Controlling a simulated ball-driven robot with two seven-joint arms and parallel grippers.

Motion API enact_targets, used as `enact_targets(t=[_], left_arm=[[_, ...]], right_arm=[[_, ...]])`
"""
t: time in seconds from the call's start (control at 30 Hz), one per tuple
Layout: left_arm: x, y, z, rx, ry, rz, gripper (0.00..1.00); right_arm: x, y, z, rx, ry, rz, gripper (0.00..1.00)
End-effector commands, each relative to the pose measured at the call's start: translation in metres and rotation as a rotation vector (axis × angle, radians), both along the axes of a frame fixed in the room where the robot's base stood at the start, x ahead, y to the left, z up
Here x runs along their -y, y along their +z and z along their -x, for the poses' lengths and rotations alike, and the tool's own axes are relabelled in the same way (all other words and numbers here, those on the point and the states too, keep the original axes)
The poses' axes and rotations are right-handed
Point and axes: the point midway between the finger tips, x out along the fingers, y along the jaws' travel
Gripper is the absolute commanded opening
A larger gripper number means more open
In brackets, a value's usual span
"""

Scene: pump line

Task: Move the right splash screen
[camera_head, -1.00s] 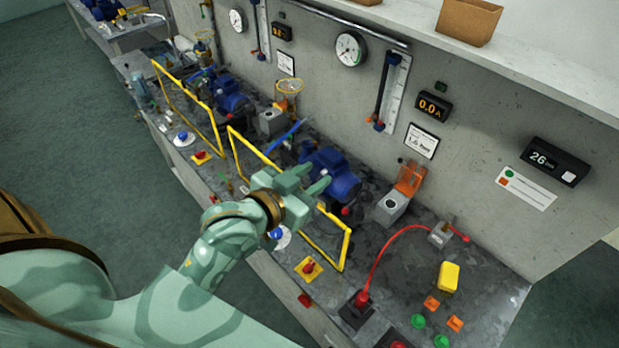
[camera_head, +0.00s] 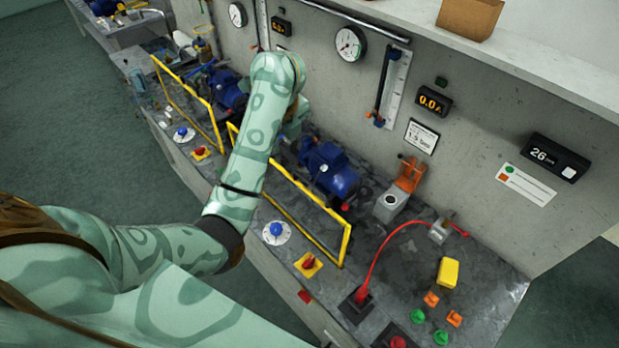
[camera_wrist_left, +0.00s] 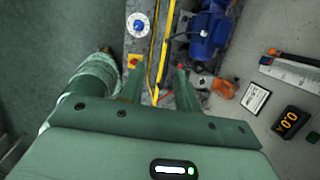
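The right splash screen is a clear panel in a yellow frame (camera_head: 346,247), standing upright in front of the right blue pump (camera_head: 330,172). My forearm hides its left end. My left gripper (camera_head: 294,128) hangs over the bench near that end, mostly hidden behind my wrist in the head view. In the left wrist view its two fingers (camera_wrist_left: 158,74) are apart and empty, pointing down, with the yellow frame (camera_wrist_left: 165,45) running below and between them. I cannot tell whether they touch it. The right gripper is not in view.
A second yellow-framed screen (camera_head: 188,100) stands to the left. In front are a blue knob (camera_head: 276,231) and a red knob (camera_head: 308,263). A grey box with an orange lid (camera_head: 410,174), a red cable (camera_head: 378,255) and a yellow block (camera_head: 448,272) lie to the right. The wall with gauges rises behind.

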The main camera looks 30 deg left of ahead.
Motion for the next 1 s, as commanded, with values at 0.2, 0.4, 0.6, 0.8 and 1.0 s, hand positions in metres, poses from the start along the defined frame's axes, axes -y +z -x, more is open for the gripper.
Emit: enact_targets(t=[0.2,0.4,0.6,0.8,1.0], left_arm=[[0.039,-0.001,-0.006,-0.019,0.015,0.222,0.33],[0.043,-0.039,-0.011,-0.021,0.015,0.227,0.33],[0.046,-0.089,-0.021,-0.023,0.014,0.225,0.33],[0.048,-0.129,-0.029,-0.021,0.015,0.222,0.33],[0.048,-0.149,-0.034,-0.018,0.015,0.219,0.33]], right_arm=[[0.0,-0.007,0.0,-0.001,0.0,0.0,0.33],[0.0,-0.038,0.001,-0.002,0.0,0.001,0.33],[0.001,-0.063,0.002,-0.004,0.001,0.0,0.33],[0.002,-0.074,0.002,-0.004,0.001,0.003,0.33],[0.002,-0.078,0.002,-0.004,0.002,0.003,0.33]])
